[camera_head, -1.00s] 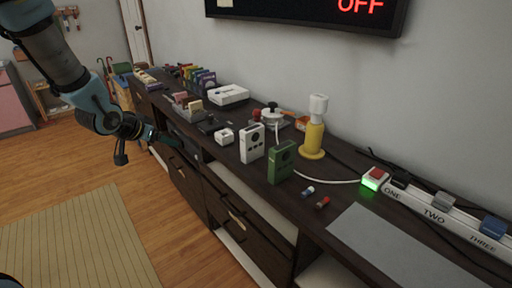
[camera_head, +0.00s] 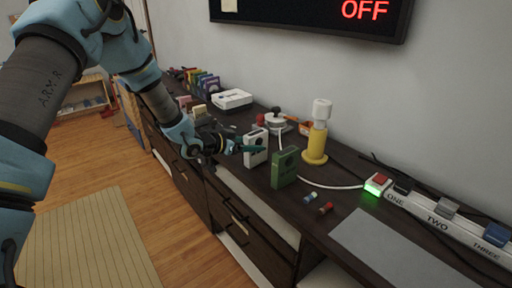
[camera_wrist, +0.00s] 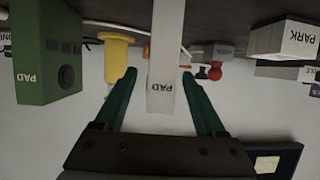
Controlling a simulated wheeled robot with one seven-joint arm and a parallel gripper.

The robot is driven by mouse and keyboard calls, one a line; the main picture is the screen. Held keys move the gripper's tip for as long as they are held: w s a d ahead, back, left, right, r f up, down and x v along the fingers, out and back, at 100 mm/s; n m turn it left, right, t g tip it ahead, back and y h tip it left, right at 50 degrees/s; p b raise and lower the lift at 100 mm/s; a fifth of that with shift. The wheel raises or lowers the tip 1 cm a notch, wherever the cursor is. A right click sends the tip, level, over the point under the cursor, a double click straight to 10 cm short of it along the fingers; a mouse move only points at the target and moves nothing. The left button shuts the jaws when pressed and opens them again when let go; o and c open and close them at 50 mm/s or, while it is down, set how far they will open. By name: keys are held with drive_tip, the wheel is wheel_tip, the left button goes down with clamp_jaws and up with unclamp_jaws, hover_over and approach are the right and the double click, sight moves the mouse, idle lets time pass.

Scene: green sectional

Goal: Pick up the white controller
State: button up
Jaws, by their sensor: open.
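The white controller seems to be the upright white box marked PAD, though the match is not certain. It stands on the dark sideboard, partly behind my fingers in the head view (camera_head: 257,140). In the wrist view the white box (camera_wrist: 166,50) appears upside down between my two green fingers. My gripper (camera_head: 252,149) is open, level with the box. In the wrist view my gripper (camera_wrist: 160,76) has its fingers spread, one on each side, with visible gaps; I see no contact.
A green PAD box (camera_head: 285,167) stands close beside the white one. A yellow-and-white post (camera_head: 316,135) stands behind it. A white PARK box (camera_wrist: 283,40) is off to one side in the wrist view. A grey mat (camera_head: 390,250) leaves clear room at the front right.

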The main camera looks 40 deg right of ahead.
drive_tip(key=shift+p+x, duration=0.3)
drive_tip(key=shift+x, duration=1.25)
clamp_jaws()
